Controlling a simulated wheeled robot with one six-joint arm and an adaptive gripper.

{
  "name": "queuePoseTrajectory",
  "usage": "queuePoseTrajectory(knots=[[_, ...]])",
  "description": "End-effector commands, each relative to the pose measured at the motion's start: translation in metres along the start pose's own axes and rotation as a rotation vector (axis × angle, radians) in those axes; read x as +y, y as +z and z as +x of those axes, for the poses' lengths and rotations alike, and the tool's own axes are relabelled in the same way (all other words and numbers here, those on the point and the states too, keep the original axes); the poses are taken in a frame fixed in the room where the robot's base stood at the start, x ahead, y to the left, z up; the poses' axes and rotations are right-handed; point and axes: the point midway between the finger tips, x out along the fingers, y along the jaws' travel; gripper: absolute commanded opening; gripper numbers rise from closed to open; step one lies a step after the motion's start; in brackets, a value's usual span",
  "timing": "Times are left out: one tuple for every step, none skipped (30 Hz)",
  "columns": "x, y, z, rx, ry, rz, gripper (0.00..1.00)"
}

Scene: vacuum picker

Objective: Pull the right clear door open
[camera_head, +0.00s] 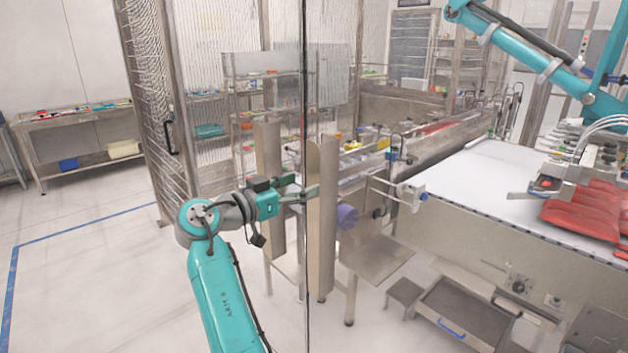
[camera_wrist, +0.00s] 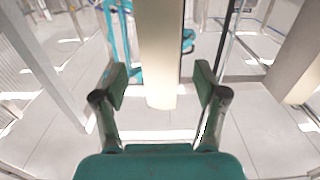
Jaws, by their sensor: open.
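The right clear door (camera_head: 312,60) is a see-through panel with a thin dark vertical edge, seen in the head view. A tall metal handle plate (camera_head: 322,230) stands upright at that edge, with a second similar plate (camera_head: 268,150) to its left. My gripper (camera_head: 299,189) is at the upper half of the right plate, coming from the left. In the wrist view, my gripper (camera_wrist: 161,84) is open, with a pale upright bar (camera_wrist: 160,50) between its two green fingers. Gaps show on both sides of the bar. Whether a finger touches the plate cannot be told.
A ribbed screen with a dark handle (camera_head: 170,137) stands to the left. A white conveyor (camera_head: 490,180) with red packs (camera_head: 590,210) and another teal arm (camera_head: 540,62) are at the right. A side table (camera_head: 75,117) stands far left. The floor at left is clear.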

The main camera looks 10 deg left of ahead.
Motion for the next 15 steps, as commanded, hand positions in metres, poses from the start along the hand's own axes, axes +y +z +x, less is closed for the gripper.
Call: queuePoseTrajectory(knots=[[0.0,-0.001,0.009,0.001,0.001,0.0,0.72],[0.001,-0.001,0.014,0.001,0.001,0.001,0.72],[0.001,-0.001,0.02,0.0,0.002,0.0,0.72],[0.0,-0.001,0.024,0.0,0.001,0.0,0.72],[0.0,-0.001,0.027,0.0,0.0,0.0,0.72],[0.0,-0.001,0.032,0.0,0.0,0.0,0.72],[0.0,-0.001,0.034,0.0,0.0,0.0,0.72],[0.0,-0.001,0.037,0.0,0.0,0.0,0.72],[0.0,0.0,0.04,0.0,0.0,0.0,0.72],[0.0,0.0,0.041,0.0,0.0,-0.001,0.72],[0.0,0.0,0.043,0.0,0.0,-0.001,0.72],[0.0,0.0,0.044,0.0,-0.001,-0.001,0.72],[0.0,0.0,0.044,0.0,-0.001,-0.001,0.72],[0.0,0.0,0.045,0.0,-0.001,-0.001,0.72],[0.0,0.0,0.045,0.0,-0.001,-0.001,0.72]])
